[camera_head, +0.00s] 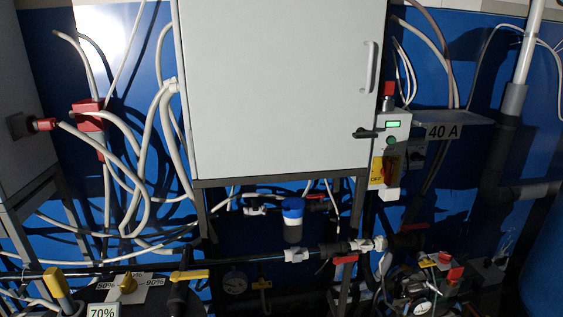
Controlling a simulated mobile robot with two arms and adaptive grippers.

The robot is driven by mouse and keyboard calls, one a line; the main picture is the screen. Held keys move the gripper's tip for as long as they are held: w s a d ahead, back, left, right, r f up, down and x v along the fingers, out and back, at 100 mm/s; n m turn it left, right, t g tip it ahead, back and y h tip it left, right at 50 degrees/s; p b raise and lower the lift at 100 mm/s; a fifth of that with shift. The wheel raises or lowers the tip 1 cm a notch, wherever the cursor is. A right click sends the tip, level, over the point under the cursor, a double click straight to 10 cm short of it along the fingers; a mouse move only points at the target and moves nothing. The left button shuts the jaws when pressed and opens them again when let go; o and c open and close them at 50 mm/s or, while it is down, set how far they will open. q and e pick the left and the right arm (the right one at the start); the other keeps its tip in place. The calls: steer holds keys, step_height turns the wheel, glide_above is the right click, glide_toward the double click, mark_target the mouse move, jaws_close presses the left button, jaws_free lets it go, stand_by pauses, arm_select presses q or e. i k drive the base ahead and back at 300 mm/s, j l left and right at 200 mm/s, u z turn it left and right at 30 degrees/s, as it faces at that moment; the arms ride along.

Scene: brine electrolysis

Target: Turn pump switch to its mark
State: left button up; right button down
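A white label reading 70% (103,311) is just below. A switch box (391,150) right of the cabinet has a green display, a green button and a yellow and red rotary switch (378,171) with OFF beside it. I cannot tell which of the two is the pump switch, nor exactly where either points. Neither gripper is in view.
A large grey cabinet (275,85) stands in the middle on a dark frame. A 40 A label (442,131) is right of the switch box. Pipes with a blue-capped filter (293,215) and valves run below. Loose cables hang at left. Pump parts (415,290) crowd the lower right.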

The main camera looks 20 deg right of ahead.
mark_target(445, 258)
steer(key=z, duration=1.9)
